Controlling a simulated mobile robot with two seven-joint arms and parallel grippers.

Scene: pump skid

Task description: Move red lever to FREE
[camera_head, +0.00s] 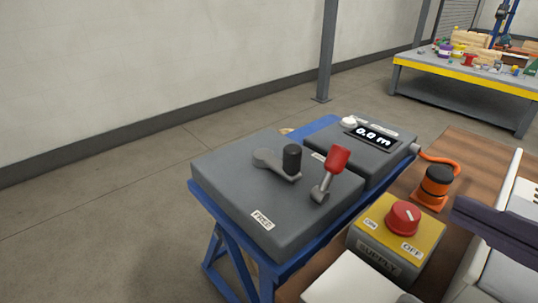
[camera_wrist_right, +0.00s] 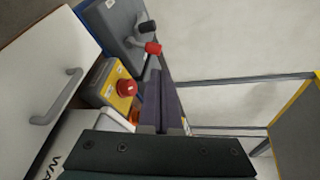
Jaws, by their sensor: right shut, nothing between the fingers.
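The red lever (camera_head: 336,160) stands on a short metal shaft on the grey console, tilted up and to the right. The FREE label (camera_head: 262,220) is on the console's front left, away from the lever's handle. The lever's red end (camera_wrist_right: 153,48) also shows in the right wrist view, just past my fingertips in the picture. My right gripper (camera_head: 462,210) comes in from the right edge, apart from the lever and to its right. Its dark purple fingers (camera_wrist_right: 158,78) are shut with nothing between them. My left gripper is not in view.
A black-knobbed crank (camera_head: 292,158) sits left of the lever. A display (camera_head: 373,136) reads 0.0 m. A yellow supply box (camera_head: 390,245) with a red knob (camera_head: 403,217) and an orange-black fitting (camera_head: 436,187) lie between gripper and console. A cluttered workbench (camera_head: 470,75) stands behind.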

